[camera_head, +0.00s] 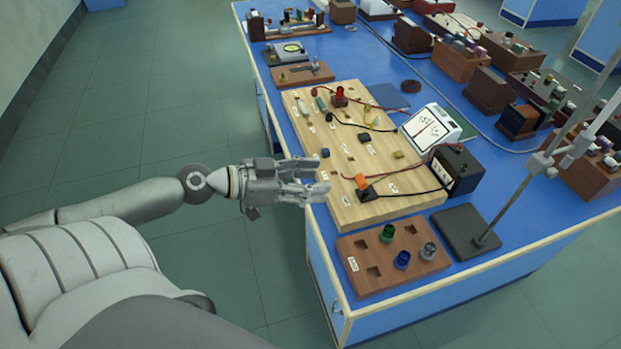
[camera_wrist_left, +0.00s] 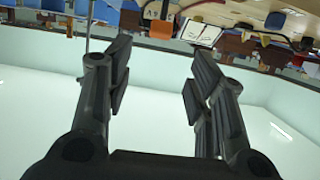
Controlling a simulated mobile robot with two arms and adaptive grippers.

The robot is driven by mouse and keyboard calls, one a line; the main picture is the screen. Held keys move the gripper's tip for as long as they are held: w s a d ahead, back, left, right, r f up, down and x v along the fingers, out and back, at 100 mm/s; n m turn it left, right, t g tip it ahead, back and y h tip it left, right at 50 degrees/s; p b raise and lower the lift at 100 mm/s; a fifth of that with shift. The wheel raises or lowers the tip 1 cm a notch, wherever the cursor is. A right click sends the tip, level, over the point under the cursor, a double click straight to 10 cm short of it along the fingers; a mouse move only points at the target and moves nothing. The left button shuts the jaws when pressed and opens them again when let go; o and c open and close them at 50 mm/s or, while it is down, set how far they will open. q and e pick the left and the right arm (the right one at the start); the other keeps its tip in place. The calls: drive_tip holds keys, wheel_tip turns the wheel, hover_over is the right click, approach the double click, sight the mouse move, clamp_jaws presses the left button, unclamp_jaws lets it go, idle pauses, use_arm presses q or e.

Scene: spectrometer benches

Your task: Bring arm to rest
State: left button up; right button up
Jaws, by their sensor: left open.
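My left arm (camera_head: 130,200) reaches in from the left in the head view. My left gripper (camera_head: 310,182) is open and empty at the left edge of the blue bench, by the near left side of the wooden circuit board. In the left wrist view its two fingers (camera_wrist_left: 158,85) stand apart with nothing between them. My right gripper is not in view.
The blue bench (camera_head: 470,240) holds the wooden circuit board (camera_head: 330,150), a white meter (camera_head: 430,128), a black box (camera_head: 458,170), a stand (camera_head: 465,235) with a tilted rod, and a brown block (camera_head: 365,270) with coloured knobs. Green floor (camera_head: 110,110) left of the bench is clear.

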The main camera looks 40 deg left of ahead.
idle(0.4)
use_arm(q)
drive_tip(key=s+a+f+n+y, duration=0.1)
drive_tip(key=a+f+n+y, duration=0.2)
drive_tip(key=a+f, duration=0.6)
drive_tip(key=s+a+f+n+y, duration=0.15)
drive_tip(key=a+f+y, duration=0.3)
drive_tip(key=f, duration=0.85)
drive_tip(key=s+a+f+n+g, duration=0.25)
drive_tip(key=s+f, duration=0.25)
drive_tip(key=f, duration=0.6)
drive_tip(key=s+d+f+g+y, duration=0.15)
drive_tip(key=s+d+f, duration=0.25)
drive_tip(key=s+f, duration=0.4)
drive_tip(key=s+d+f+g, duration=0.3)
drive_tip(key=s+f, duration=0.4)
drive_tip(key=f, duration=0.3)
drive_tip(key=s+d+f+m+g, duration=0.1)
drive_tip(key=s+d+f, duration=0.2)
drive_tip(key=s+d, duration=0.3)
drive_tip(key=s+d+f+m+g, duration=0.1)
drive_tip(key=s+d+f+g, duration=0.1)
drive_tip(key=s+d+f, duration=0.2)
drive_tip(key=s+d, duration=0.3)
drive_tip(key=shift+d+f+g, duration=0.15)
drive_tip(key=shift+f+g, duration=0.1)
drive_tip(key=shift+g, duration=0.05)
drive_tip(key=shift+s, duration=0.1)
